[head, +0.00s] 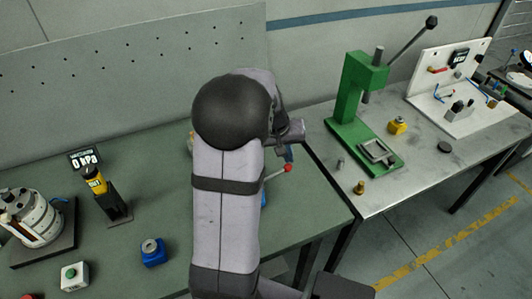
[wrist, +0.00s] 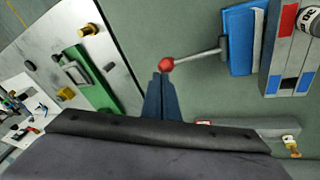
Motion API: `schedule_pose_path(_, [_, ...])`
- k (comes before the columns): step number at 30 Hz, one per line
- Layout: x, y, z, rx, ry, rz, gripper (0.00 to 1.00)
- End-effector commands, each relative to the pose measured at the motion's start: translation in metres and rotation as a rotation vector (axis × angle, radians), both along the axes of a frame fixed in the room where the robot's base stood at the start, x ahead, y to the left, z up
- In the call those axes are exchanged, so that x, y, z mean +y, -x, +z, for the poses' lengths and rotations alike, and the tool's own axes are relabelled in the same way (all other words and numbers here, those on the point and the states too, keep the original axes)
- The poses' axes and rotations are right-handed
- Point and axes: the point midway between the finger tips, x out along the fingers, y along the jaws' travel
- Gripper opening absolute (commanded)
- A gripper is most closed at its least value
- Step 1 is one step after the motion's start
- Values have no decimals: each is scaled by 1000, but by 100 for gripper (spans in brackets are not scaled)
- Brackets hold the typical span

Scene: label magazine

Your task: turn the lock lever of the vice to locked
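The lock lever is a thin grey rod with a red ball knob (wrist: 166,65). It runs from the blue vice (wrist: 240,38) at the upper right of the wrist view, and the knob also shows in the head view (head: 287,168). My gripper (wrist: 160,78) has its dark blue fingers together, with the tips close beside the knob; I cannot tell whether they touch it. In the head view my gripper (head: 289,153) shows just above the knob. My arm hides most of the vice there; only a blue bit (head: 264,198) shows.
A green press (head: 357,100) stands on the grey table at right. A red-and-blue-marked block (wrist: 289,50) lies near the vice.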

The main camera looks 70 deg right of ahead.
Motion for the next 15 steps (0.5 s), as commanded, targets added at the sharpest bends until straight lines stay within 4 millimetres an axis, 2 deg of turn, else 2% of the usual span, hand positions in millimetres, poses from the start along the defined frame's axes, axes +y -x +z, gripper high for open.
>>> schedule_pose_path(4, [-3,4,-8,0,-1,-1,0])
schedule_pose_path(15, [-5,6,-11,1,-1,0,0])
